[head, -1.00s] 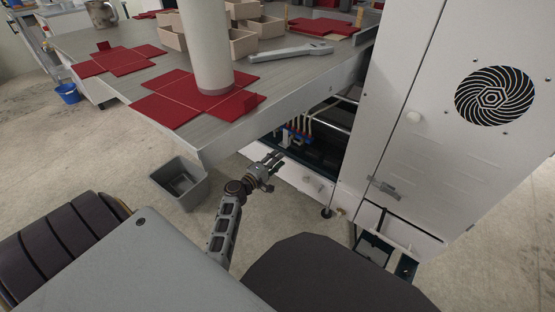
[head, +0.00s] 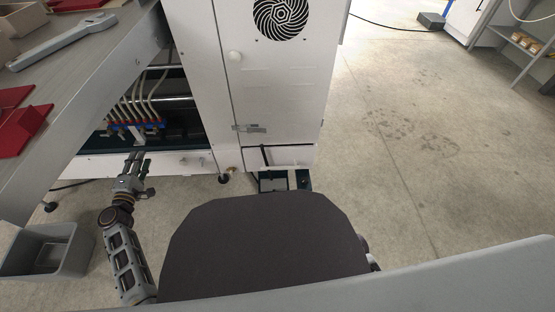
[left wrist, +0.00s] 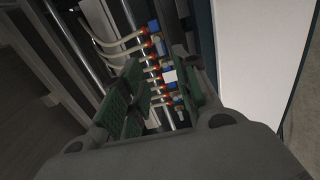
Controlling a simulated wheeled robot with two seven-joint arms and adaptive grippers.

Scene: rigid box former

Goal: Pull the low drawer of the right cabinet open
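The white right cabinet (head: 275,90) stands at the centre of the head view, with a round black fan grille near its top. At its foot is a low white drawer front (head: 290,156). A dark green frame with a pale bar (head: 285,180) juts out below it; I cannot tell whether this is part of the drawer. My left gripper (head: 138,163) is left of the cabinet, in front of the open bay under the table. In the left wrist view its green-padded fingers (left wrist: 154,92) are apart with nothing held between them. My right gripper is out of view.
Pale hoses with red and blue fittings (head: 135,125) are in the bay beyond my left gripper. The grey table (head: 80,90) overhangs at left, above a grey bin (head: 45,250). The floor (head: 420,160) right of the cabinet is clear.

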